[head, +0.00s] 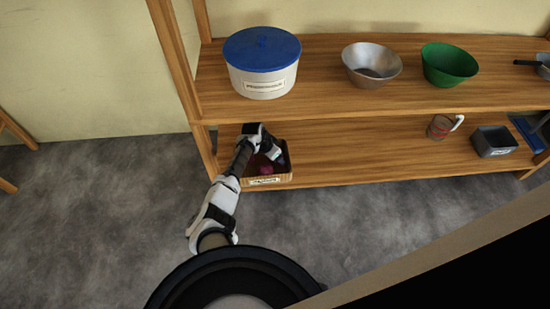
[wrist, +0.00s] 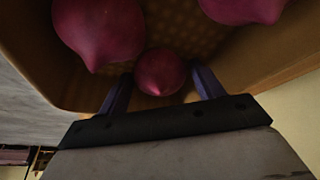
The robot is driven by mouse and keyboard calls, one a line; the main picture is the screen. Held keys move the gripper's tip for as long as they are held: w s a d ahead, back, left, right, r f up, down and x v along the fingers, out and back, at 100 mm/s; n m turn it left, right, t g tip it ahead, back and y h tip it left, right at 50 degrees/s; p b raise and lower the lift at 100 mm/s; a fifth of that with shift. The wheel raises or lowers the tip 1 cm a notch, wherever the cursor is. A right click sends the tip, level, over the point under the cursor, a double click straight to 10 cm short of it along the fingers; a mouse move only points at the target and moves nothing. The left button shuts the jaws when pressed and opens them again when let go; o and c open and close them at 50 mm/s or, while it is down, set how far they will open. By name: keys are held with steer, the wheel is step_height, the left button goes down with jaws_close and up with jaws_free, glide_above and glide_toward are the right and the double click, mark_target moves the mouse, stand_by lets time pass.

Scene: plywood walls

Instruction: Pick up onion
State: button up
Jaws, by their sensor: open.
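Several purple-red onions lie in a brown box (head: 275,180) on the lower shelf. In the wrist view, a small onion (wrist: 160,72) shows between the two fingers of my gripper (wrist: 160,88), which is open. I cannot tell whether the fingers touch it. A larger onion (wrist: 98,30) is at upper left and another onion (wrist: 243,8) is at the top right, cut by the frame edge. In the head view, one onion (head: 266,169) shows in the box, and my gripper reaches into the box, its fingertips hard to make out.
The box wall (wrist: 30,55) curves close around my gripper. The upper shelf (head: 330,95) overhangs behind, bearing a blue-lidded pot (head: 262,65), a metal bowl (head: 371,65) and a green bowl (head: 449,66). A mug (head: 440,127) and grey bin (head: 494,141) stand right; the lower shelf between is clear.

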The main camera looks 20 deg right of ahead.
steer(key=c, duration=0.8)
steer(key=shift+r, duration=0.15)
